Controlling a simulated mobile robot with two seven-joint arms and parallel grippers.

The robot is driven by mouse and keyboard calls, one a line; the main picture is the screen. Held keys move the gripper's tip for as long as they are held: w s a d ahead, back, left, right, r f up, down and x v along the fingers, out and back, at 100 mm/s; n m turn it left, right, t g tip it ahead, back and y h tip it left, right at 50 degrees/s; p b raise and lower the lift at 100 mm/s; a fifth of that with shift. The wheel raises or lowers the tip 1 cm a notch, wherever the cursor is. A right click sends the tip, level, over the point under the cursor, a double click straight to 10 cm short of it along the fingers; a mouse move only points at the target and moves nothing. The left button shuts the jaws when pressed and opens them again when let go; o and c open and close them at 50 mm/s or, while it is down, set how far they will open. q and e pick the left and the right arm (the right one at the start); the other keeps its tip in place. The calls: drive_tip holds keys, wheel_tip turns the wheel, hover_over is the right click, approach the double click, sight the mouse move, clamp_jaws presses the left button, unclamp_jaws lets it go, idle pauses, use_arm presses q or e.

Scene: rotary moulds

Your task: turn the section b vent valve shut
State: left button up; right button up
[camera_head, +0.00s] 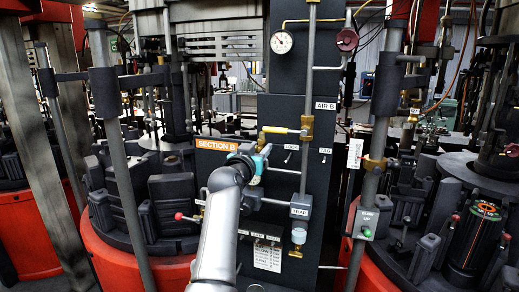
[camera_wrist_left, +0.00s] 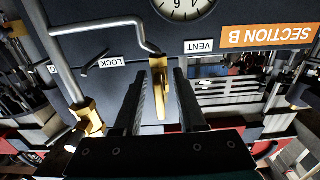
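The section B vent valve is a small brass body with a flat brass handle (camera_wrist_left: 160,100), near the VENT label (camera_wrist_left: 198,46) in the left wrist view. My left gripper (camera_wrist_left: 160,92) is open, with one dark finger on each side of the handle. Narrow gaps seem to show on both sides, so I see no firm grip. In the head view my left gripper (camera_head: 262,152) is at the dark panel (camera_head: 338,100), right of the orange SECTION B sign (camera_head: 216,144), and mostly hides the valve. My right gripper is not in view.
A yellow-handled brass valve (camera_head: 307,128) sits on the vertical pipe to the right, below the AIR B label (camera_head: 325,106). A LOCK label (camera_wrist_left: 102,62) and thin pipe are close to the fingers. A gauge (camera_wrist_left: 183,8) also shows. Red-based moulds (camera_head: 130,262) flank the panel.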

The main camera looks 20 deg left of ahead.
use_arm(q)
clamp_jaws()
idle(0.4)
drive_tip(key=shift+m, duration=0.4)
drive_tip(key=shift+d+f+m+p, duration=0.1)
drive_tip(key=shift+m+p, duration=1.85)
drive_tip(key=shift+m, duration=2.55)
drive_tip(key=shift+d+f+m+p, duration=0.1)
drive_tip(key=shift+m+p, duration=1.85)
drive_tip(key=shift+m, duration=2.55)
